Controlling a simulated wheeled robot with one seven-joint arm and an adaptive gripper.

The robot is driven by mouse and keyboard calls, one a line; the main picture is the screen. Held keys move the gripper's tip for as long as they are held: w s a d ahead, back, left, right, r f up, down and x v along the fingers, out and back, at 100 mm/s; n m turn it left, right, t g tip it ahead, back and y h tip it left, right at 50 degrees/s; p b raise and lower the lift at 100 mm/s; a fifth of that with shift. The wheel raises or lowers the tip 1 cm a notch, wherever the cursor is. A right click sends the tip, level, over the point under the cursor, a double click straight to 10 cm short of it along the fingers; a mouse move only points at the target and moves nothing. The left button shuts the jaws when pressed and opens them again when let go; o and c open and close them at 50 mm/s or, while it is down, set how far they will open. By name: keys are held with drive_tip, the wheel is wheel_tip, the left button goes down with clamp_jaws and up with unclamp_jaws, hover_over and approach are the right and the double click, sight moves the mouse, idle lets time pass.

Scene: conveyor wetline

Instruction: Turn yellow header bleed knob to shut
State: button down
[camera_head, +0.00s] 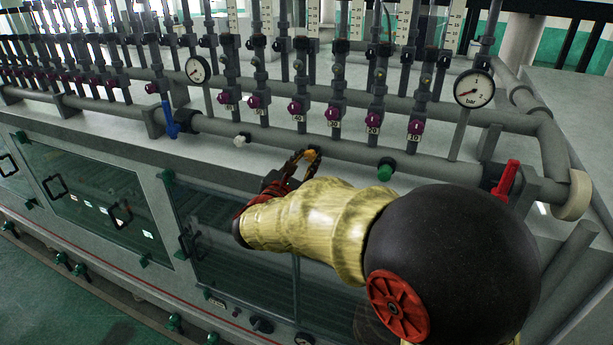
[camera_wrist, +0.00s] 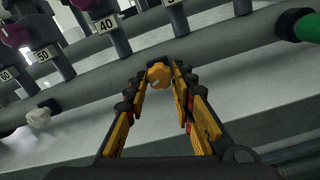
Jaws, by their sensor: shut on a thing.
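The yellow-orange bleed knob (camera_wrist: 158,74) sits on the front of a grey header pipe (camera_wrist: 215,50). In the head view the knob (camera_head: 310,153) is small and partly covered by my gripper's fingers. My gripper (camera_wrist: 160,78) is shut on the knob, with one finger on each side of it. In the head view my gripper (camera_head: 303,160) reaches the header from the front. The knob's stem and its turn angle are hard to make out.
A white knob (camera_head: 241,138) and a green knob (camera_head: 385,170) sit on the same header, left and right of my gripper. A blue valve handle (camera_head: 169,121), a red handle (camera_head: 507,180), gauges and purple-knobbed valves (camera_head: 294,107) stand around. Glass-fronted panels lie below.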

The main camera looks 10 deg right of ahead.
drive_tip(key=m+b, duration=0.2)
drive_tip(key=b, duration=0.1)
drive_tip(key=m+b, duration=0.1)
drive_tip(key=b, duration=0.3)
drive_tip(key=m+b, duration=0.2)
drive_tip(key=b, duration=0.2)
drive_tip(key=shift+f+m, duration=0.3)
drive_tip(key=m+b, duration=0.5)
drive_tip(key=b, duration=0.6)
drive_tip(key=shift+m, duration=0.4)
drive_tip(key=m+b, duration=0.6)
drive_tip(key=b, duration=0.4)
drive_tip(key=shift+r, duration=0.1)
drive_tip(key=m+b, duration=0.4)
drive_tip(key=b, duration=0.1)
drive_tip(key=shift+r+m, duration=0.2)
drive_tip(key=shift+m, duration=0.2)
drive_tip(key=c, duration=1.5)
unclamp_jaws()
drive_tip(key=shift+r, duration=0.15)
